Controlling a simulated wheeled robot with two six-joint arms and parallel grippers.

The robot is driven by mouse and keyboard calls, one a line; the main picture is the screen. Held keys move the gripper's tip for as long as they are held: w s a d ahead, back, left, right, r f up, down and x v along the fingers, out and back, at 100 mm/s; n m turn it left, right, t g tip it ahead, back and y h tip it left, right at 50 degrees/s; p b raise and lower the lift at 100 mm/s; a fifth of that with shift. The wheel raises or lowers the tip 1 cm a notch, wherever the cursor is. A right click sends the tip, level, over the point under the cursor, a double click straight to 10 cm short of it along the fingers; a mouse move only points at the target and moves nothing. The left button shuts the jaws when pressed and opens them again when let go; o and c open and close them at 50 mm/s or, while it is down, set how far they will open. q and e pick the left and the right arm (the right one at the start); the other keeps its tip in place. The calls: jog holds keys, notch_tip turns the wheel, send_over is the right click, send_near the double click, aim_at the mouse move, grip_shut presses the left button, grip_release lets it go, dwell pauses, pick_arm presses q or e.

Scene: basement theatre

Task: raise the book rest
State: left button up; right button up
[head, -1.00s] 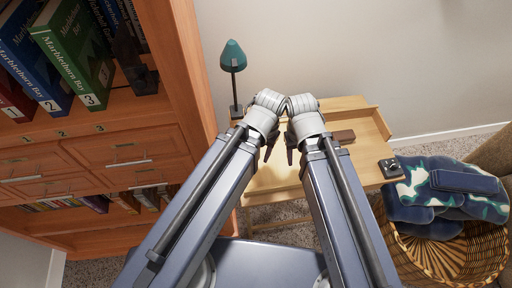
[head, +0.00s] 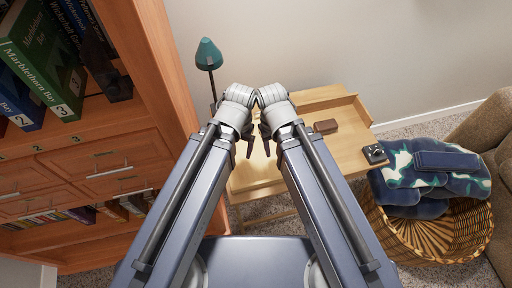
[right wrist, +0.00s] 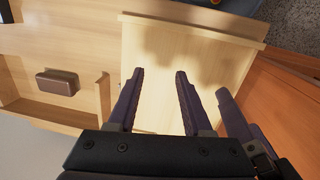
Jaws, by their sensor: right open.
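The book rest (right wrist: 215,66) appears to be the flat light-wood panel with a raised lip in the right wrist view. It looks lowered, lying flat on the small wooden desk (head: 345,148). My right gripper (right wrist: 160,74) is open and empty, its two fingers over the panel; I cannot tell whether they touch it. My left gripper (head: 247,146) is close beside the right one over the desk in the head view. One dark finger, probably of the left gripper, shows at the right in the wrist view. My arms hide much of the panel in the head view.
A brown block (head: 326,126) and a small black device (head: 375,153) are on the desk. A teal lamp (head: 208,54) stands at its back left. A wooden bookcase (head: 170,100) is close on the left. A wicker basket (head: 440,235) with a blanket stands right.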

dwell(0.4)
jog(key=shift+c, duration=0.6)
jog(key=shift+w+d+r, duration=0.1)
jog(key=shift+w+d, duration=0.1)
jog(key=shift+d, duration=0.05)
jog(key=w+d+r+m+t+y+p, duration=0.1)
jog(key=w+d+r+m+p, duration=0.1)
jog(key=w+d+m, duration=0.5)
jog(key=w+a+m+t, duration=0.1)
jog(key=w+a+m, duration=0.8)
jog(key=w+m, duration=0.2)
jog(key=shift+w+a+m+y, duration=0.15)
jog(key=shift+w+m+y, duration=0.25)
jog(key=shift+w, duration=0.15)
jog(key=shift+f, duration=0.1)
